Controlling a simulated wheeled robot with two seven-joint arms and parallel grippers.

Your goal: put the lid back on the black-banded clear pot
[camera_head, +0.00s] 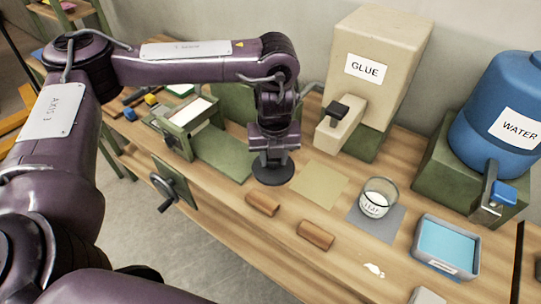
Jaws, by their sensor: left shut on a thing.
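The clear pot (378,198) stands upright and open-topped on a grey square mat (360,222). It has a dark line around its rim, a label on its side and white stuff inside. My left gripper (273,150) points down, left of the pot and apart from it. It is shut on a dark round piece that looks like the lid (272,171). The lid is level, at the left edge of a tan square mat (319,184); I cannot tell whether it touches the table. The fingertips are partly hidden by the wrist. My right gripper is not in view.
Two brown wooden pieces (262,204) (315,235) lie in front of the mats. A beige GLUE dispenser (382,50) and a blue WATER barrel (500,105) stand behind. A grey tray with blue inside (447,245) is right of the pot. A green press (190,122) stands left.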

